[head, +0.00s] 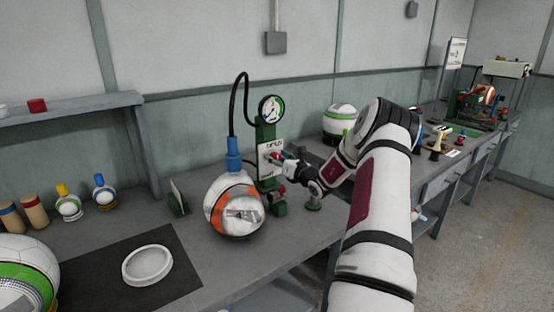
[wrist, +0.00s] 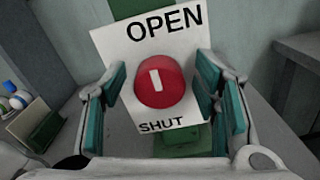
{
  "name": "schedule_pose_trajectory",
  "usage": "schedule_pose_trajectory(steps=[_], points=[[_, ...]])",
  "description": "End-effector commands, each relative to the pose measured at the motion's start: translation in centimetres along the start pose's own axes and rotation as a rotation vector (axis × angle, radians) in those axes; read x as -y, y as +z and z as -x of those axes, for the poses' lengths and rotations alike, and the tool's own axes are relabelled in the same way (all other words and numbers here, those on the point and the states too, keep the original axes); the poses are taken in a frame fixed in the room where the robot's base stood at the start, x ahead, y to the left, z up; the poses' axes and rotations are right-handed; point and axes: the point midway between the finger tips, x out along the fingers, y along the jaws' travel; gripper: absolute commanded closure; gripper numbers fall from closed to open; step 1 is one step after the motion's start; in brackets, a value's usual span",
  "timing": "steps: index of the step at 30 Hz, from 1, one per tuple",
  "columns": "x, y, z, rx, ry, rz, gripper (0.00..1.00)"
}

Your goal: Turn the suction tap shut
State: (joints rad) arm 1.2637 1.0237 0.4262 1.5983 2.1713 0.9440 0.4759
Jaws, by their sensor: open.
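The suction tap is a round red knob (wrist: 160,86) with a short white mark. It sits on a white plate (wrist: 118,40) lettered OPEN above and SHUT below. The white mark stands roughly upright, towards OPEN. My gripper (wrist: 163,95) is open in the wrist view, with one teal-padded finger on each side of the knob and a gap on both sides. In the head view my gripper (head: 283,163) is at the plate on the green stand (head: 265,135) and hides most of the knob.
A gauge (head: 272,109) tops the stand. A black hose runs to a blue cap (head: 233,150) on a white and orange ball (head: 236,205) close left of my gripper. A white ring (head: 147,265) lies on a dark mat. A green and white ball (head: 339,120) stands behind my arm.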

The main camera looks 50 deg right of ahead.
Motion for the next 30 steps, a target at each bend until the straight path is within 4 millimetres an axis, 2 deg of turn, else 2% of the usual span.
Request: schedule_pose_trajectory(steps=[4, 10, 22, 30], points=[[-0.01, 0.00, 0.01, 0.000, 0.000, 0.000, 0.47], [-0.01, 0.00, 0.02, 0.000, 0.000, 0.001, 0.92], [-0.03, -0.08, -0.04, 0.001, 0.001, 0.051, 0.93], [-0.11, -0.22, -0.15, 0.001, 0.001, 0.229, 0.93]])
